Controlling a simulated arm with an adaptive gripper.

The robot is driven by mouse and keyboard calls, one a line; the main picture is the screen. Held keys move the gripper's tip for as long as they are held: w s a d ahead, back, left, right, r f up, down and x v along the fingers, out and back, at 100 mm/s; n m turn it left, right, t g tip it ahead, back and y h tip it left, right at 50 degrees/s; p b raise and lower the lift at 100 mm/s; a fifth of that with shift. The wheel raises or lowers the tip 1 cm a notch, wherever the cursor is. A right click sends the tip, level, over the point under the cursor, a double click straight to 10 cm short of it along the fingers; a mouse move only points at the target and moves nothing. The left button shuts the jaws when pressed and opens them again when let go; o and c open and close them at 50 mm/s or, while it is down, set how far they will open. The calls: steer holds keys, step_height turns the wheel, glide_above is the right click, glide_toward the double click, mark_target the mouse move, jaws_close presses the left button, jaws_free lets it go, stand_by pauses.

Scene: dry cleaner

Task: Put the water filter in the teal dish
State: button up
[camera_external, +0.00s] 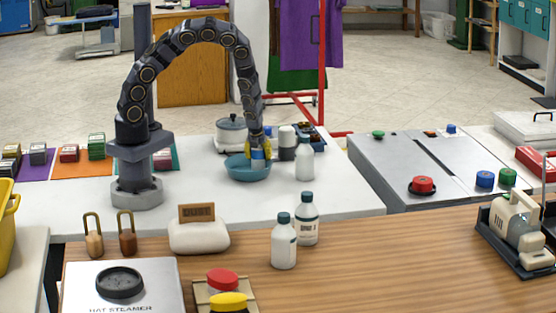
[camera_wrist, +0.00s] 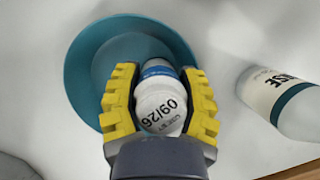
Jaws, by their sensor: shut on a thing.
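The water filter (camera_wrist: 158,105) is a small white cylinder with a blue band and the print "09/26". It sits between the yellow fingers of my gripper (camera_wrist: 160,100), which are shut on it. The teal dish (camera_wrist: 90,62) lies under and around the filter in the wrist view. In the external view, my gripper (camera_external: 258,146) points down at the teal dish (camera_external: 248,173), with the filter (camera_external: 257,155) at its tips, over or inside the rim. Whether the filter touches the dish's bottom cannot be told.
A white bottle (camera_external: 304,160) stands just right of the dish; it also shows in the wrist view (camera_wrist: 285,100). A dark-and-white container (camera_external: 287,145) and a lidded pot (camera_external: 231,133) stand behind. Two more bottles (camera_external: 284,245) (camera_external: 306,222) stand on the wooden counter in front.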

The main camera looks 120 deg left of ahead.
steer(key=shift+f, duration=0.15)
steer(key=o, duration=1.1)
steer(key=shift+c, duration=0.2)
steer(key=v, duration=1.2)
steer(key=shift+w+d, duration=0.1)
steer(key=shift+d, duration=0.05)
